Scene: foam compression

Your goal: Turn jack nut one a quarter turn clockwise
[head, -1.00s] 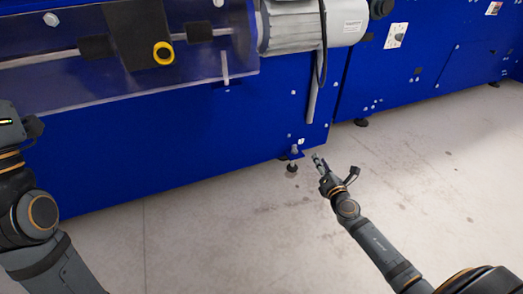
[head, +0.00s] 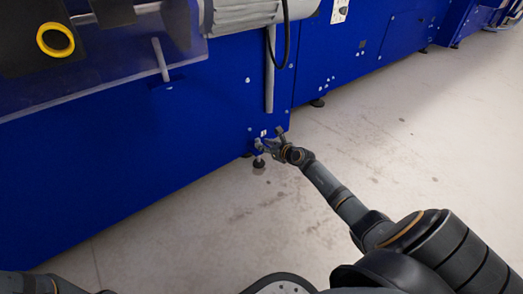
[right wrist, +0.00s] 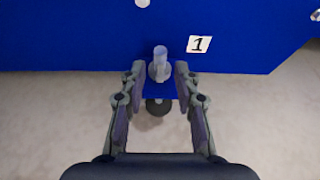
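Jack nut one is a grey metal nut on an upright bolt (right wrist: 159,70). It sits on a small blue bracket at the bottom of the blue machine, beside a white label marked 1 (right wrist: 199,44). A round black foot (right wrist: 158,107) is below the bracket; it also shows in the head view (head: 259,163). My right gripper (right wrist: 157,76) is open, with one finger on each side of the nut and small gaps visible. In the head view my right gripper (head: 268,145) reaches the machine's lower corner and partly hides the nut. My left gripper is out of view.
The blue machine (head: 130,150) fills the left and back. A grey motor (head: 245,14) and a hanging black cable are above the jack. A yellow ring (head: 55,39) is at upper left. The concrete floor (head: 400,160) at right is clear.

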